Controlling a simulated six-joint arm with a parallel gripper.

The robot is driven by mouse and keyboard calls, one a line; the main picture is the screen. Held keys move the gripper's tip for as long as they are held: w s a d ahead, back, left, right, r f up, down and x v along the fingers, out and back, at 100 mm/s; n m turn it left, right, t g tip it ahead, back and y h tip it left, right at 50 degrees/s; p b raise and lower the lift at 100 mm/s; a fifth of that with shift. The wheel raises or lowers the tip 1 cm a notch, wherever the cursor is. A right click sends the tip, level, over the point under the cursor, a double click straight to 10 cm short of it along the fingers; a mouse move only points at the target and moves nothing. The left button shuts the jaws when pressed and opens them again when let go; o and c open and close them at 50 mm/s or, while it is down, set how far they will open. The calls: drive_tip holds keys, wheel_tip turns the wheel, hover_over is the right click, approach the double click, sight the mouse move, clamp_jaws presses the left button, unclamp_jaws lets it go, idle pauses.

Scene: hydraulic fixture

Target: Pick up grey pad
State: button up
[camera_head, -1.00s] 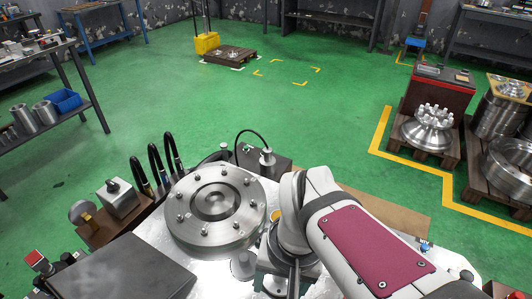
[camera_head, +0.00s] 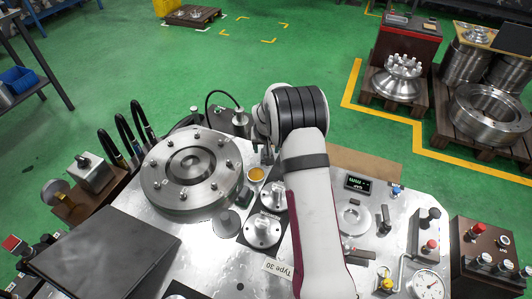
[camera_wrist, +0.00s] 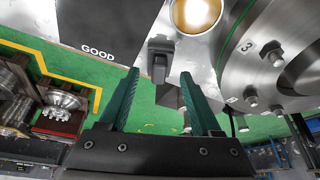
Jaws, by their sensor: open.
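A flat, round grey pad (camera_head: 226,222) lies on the metal table in the head view, just in front of the large bolted flange (camera_head: 190,172); I take it for the grey pad. I cannot pick it out in the wrist view. My gripper (camera_wrist: 165,82) is open in the wrist view, its two dark green fingers apart with nothing held between them. A dark block (camera_wrist: 160,62) shows between and beyond the fingers.
A gold-topped cup (camera_head: 256,174) stands between flange and arm, and also shows in the wrist view (camera_wrist: 197,12). Round metal fittings (camera_head: 262,231) lie right of the pad. A dark plate (camera_head: 103,258) covers the front left.

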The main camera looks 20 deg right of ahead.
drive_tip(key=x, duration=0.4)
drive_tip(key=shift+w+d, duration=0.1)
drive_tip(key=shift+w, duration=0.1)
clamp_jaws()
drive_tip(key=r, duration=0.4)
drive_tip(key=shift+s+d+r, duration=0.2)
drive_tip(key=shift+r, duration=0.1)
drive_tip(key=s+d+r, duration=0.6)
drive_tip(key=s+d, duration=0.1)
drive_tip(key=s, duration=0.1)
drive_tip(key=shift+d+r, duration=0.2)
drive_tip(key=shift+d, duration=0.15)
